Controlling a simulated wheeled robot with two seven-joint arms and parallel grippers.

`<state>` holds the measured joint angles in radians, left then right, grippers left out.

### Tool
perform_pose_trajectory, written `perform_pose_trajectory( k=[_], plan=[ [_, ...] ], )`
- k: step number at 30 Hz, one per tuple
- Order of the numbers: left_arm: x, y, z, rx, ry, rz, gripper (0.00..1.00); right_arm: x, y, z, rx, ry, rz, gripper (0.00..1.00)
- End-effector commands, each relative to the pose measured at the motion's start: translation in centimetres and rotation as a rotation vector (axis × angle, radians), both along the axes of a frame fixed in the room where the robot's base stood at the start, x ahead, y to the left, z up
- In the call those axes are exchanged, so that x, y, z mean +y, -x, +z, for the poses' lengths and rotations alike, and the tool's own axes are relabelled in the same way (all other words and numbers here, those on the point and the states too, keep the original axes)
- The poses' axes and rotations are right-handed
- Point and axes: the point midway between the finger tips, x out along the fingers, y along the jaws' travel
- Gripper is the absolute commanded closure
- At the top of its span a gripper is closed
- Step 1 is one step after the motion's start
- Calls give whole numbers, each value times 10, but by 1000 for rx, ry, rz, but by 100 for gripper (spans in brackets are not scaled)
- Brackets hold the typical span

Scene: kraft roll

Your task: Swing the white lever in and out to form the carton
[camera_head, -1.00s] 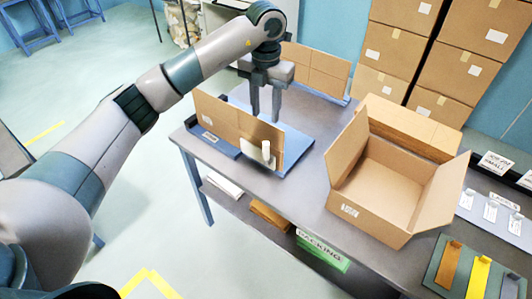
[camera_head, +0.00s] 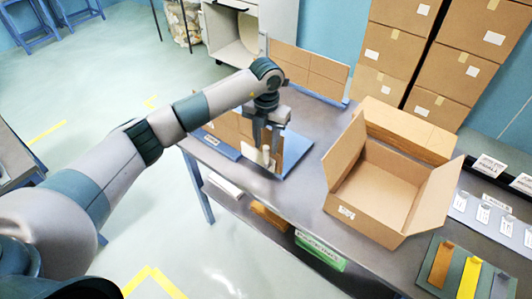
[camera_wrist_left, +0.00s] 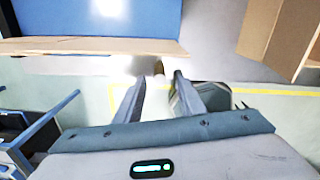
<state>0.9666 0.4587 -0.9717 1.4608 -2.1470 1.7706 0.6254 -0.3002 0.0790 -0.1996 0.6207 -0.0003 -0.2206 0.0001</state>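The white lever (camera_head: 266,157) stands at the front of a brown cardboard panel (camera_head: 232,128), which is upright on a blue base (camera_head: 294,151). My left gripper (camera_head: 265,148) points down over the lever, partly covering it and the panel. In the left wrist view its two fingers (camera_wrist_left: 156,84) are apart, and the lever's pale tip (camera_wrist_left: 158,68) shows between them, near the fingertips. I cannot tell whether a finger touches it. The panel's edge (camera_wrist_left: 90,46) runs across that view. A second upright panel (camera_head: 310,68) stands behind. My right gripper is not in view.
An open carton (camera_head: 372,212) stands on the grey table (camera_head: 300,205) to the right, with flat cardboard (camera_head: 410,128) behind it. Label holders (camera_head: 490,215) and coloured strips (camera_head: 468,278) lie at the right. Stacked boxes (camera_head: 465,60) stand at the back.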

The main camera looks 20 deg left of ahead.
Motion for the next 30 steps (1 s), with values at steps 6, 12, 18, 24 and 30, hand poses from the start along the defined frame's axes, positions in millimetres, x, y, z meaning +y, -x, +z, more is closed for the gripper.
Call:
perform_pose_trajectory(
  k=[6,12,18,24,30],
  plan=[
    [0,1,-36,4,-1,1,64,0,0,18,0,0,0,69],
    [0,1,-60,2,0,1,64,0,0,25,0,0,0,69],
    [0,0,-70,0,-1,0,64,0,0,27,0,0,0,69],
    [0,0,-70,0,-1,0,64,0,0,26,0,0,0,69],
    [0,0,-70,0,-1,0,95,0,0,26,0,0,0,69]
  ],
)
